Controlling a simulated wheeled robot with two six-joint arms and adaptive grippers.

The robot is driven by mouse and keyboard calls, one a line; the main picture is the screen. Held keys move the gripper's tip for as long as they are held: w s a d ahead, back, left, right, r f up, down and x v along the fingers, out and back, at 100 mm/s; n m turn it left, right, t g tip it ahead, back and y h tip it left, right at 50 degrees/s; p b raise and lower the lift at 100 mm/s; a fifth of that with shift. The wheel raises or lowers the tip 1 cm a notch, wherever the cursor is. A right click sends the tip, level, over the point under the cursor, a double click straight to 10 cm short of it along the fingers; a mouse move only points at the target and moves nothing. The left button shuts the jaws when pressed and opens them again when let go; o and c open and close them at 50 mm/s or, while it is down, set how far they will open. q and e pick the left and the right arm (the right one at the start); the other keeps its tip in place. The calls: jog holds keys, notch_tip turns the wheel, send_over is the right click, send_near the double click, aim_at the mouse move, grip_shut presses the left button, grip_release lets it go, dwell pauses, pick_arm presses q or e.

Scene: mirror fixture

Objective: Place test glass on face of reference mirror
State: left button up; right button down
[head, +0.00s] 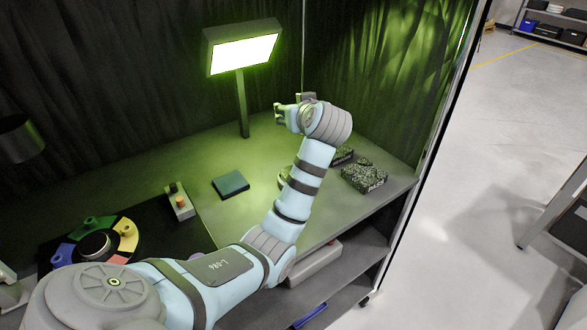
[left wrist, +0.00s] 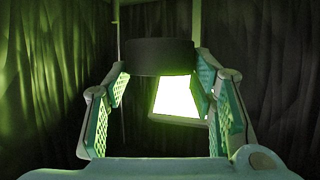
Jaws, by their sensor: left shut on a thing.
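My left gripper (head: 289,111) is raised over the back right of the bench, its arm reaching across from the lower left. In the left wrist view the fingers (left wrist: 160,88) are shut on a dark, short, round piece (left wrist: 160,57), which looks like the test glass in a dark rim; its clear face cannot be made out. I cannot identify the reference mirror for certain. A pale rounded edge (head: 283,176) shows beside my forearm on the bench, mostly hidden by the arm. My right gripper is not in view.
A bright panel lamp (head: 243,54) on a post stands behind. Speckled dark blocks (head: 364,176) lie at right, a teal square pad (head: 231,184) in the middle, and a small box with an orange knob (head: 180,201) at left. Dark curtains (head: 150,70) enclose the bench.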

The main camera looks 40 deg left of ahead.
pick_arm(q)
notch_tip(320, 180, down, 17)
jog(key=shift+a+r+b, duration=0.1)
jog(key=shift+r+b, duration=0.05)
jog(key=shift+b, duration=0.75)
jog(key=o, duration=1.3)
